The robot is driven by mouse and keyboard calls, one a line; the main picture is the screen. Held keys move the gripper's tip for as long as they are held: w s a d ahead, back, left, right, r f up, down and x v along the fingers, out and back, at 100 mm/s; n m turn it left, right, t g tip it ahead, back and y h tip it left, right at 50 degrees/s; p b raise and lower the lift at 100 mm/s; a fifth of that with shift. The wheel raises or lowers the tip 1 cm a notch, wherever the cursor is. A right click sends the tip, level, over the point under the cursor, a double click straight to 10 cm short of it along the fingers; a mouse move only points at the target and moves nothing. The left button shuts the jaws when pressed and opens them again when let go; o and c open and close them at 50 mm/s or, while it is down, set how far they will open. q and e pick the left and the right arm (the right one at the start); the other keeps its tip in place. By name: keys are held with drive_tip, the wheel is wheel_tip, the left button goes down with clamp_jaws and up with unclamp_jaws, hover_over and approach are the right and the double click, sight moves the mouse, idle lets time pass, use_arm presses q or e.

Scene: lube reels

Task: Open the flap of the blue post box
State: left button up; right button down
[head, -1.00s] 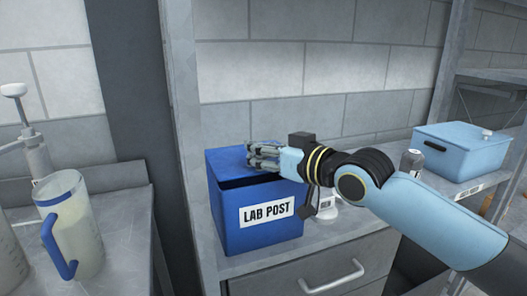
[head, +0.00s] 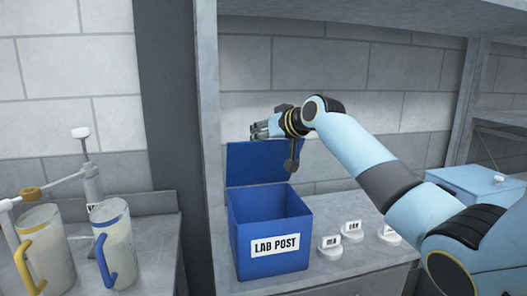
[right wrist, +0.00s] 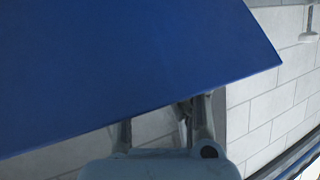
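The blue post box (head: 268,230), labelled LAB POST, stands on the grey counter with its top open and its inside showing. Its blue flap (head: 255,165) stands up at the back of the box, roughly upright. My right gripper (head: 257,131) is at the flap's upper edge, above the box. In the right wrist view the flap (right wrist: 120,60) fills the upper left and hides my fingertips, so I cannot tell whether they are parted, or whether they touch the flap. My left gripper is not in view.
Small white labelled stands (head: 330,246) sit right of the box. A light blue lidded bin (head: 470,185) stands farther right, partly behind my right arm. Jugs with yellow (head: 42,245) and blue (head: 115,245) handles stand left, beyond a grey shelf post (head: 208,150).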

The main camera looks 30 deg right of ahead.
drive_tip(key=shift+w+d+r, duration=0.25)
drive_tip(key=shift+w+d, duration=0.15)
drive_tip(key=shift+w, duration=0.25)
drive_tip(key=c, duration=1.9)
unclamp_jaws()
drive_tip(key=shift+f, duration=0.15)
drive_tip(key=shift+c, duration=0.2)
drive_tip(key=shift+o, duration=1.3)
drive_tip(key=shift+d+f, duration=0.1)
drive_tip(key=shift+d, duration=0.1)
drive_tip(key=o, duration=0.6)
drive_tip(key=shift+s+d+f, duration=0.1)
drive_tip(key=shift+d, duration=0.1)
drive_tip(key=shift+s+d+r+p, duration=0.55)
drive_tip(key=shift+s+r+p, duration=0.65)
drive_tip(key=shift+r, duration=0.45)
drive_tip(key=shift+s+d+r+p, duration=0.5)
drive_tip(key=shift+s+r+p, duration=0.7)
drive_tip(key=shift+r, duration=0.45)
drive_tip(key=shift+s+d+r+p, duration=0.55)
drive_tip(key=shift+s+r+p, duration=0.5)
drive_tip(key=shift+r+p, duration=0.45)
